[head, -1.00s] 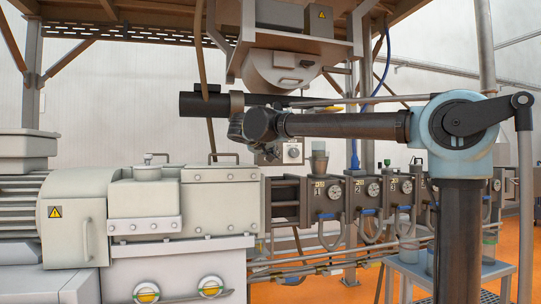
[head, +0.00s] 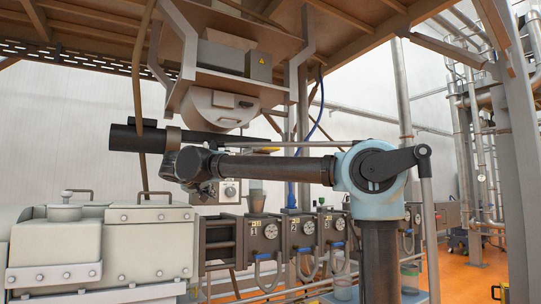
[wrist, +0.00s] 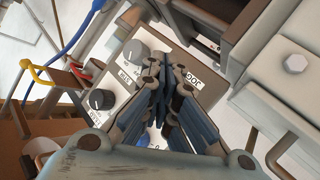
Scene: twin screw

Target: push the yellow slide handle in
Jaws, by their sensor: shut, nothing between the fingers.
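My gripper (wrist: 163,72) is shut and empty in the wrist view, its fingers together in front of a grey control box (wrist: 125,72) with two knobs. A yellow bar (wrist: 38,76), likely the slide handle, shows left of my gripper and apart from it, with a red bar beside it. In the head view a small yellow piece (head: 264,150) shows under the hopper (head: 215,103), just above my arm. My arm hides part of that area, and I cannot tell how far the handle sticks out. My gripper is small and dark there (head: 207,190), in front of the control box.
The pale gearbox housing (head: 105,240) stands at the lower left. The barrel sections with gauges (head: 265,232) run rightward below my arm. A blue hose (wrist: 75,45) hangs left in the wrist view. A post (head: 503,130) stands at the right.

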